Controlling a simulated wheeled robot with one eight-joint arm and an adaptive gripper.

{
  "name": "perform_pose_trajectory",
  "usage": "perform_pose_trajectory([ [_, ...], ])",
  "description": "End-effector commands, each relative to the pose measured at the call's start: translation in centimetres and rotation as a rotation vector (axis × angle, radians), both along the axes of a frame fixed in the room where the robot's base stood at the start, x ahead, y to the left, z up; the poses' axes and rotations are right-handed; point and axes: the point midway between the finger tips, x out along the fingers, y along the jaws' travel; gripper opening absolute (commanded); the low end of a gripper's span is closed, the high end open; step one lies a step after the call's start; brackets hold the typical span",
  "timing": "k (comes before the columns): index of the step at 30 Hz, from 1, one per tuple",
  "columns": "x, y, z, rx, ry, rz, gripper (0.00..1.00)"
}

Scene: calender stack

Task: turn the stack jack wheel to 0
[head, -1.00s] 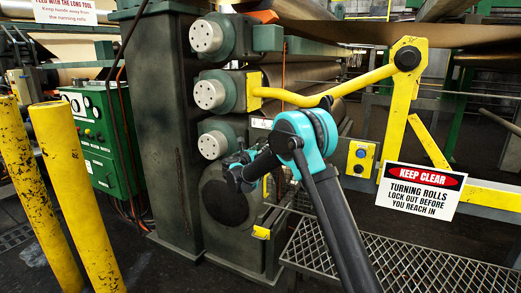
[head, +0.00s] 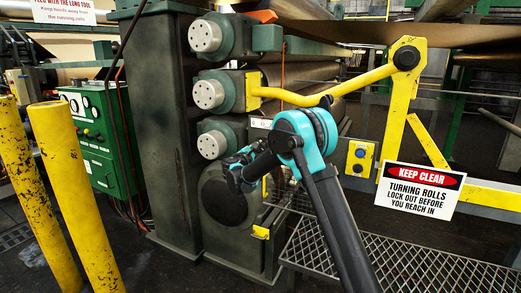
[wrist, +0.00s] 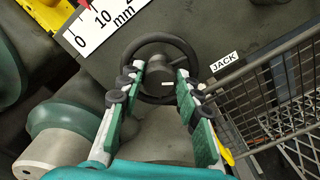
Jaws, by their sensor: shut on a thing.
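The jack wheel (wrist: 164,39) is a dark round handwheel with a grey hub, seen in the wrist view beside a white JACK label (wrist: 225,61). My gripper (wrist: 160,71) has its two green-padded fingers on either side of the wheel's middle and is shut on the wheel. The white scale plate (wrist: 108,18) above left shows 0, 10 and mm. In the head view my gripper (head: 238,172) is at the dark green machine frame, and my arm hides the wheel.
A metal mesh guard (wrist: 275,85) stands close to the right of the wheel. A green roll end (wrist: 62,122) is at the left. In the head view are a yellow bent lever (head: 330,97), a KEEP CLEAR sign (head: 420,190) and two yellow posts (head: 75,190).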

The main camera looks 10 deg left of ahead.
Motion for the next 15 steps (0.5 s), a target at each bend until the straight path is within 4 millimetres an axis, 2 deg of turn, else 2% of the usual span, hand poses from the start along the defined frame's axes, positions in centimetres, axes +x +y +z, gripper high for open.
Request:
perform_pose_trajectory([
  [15,-0.10,-0.10,-0.28,0.459,-0.166,-0.001,0.05],
])
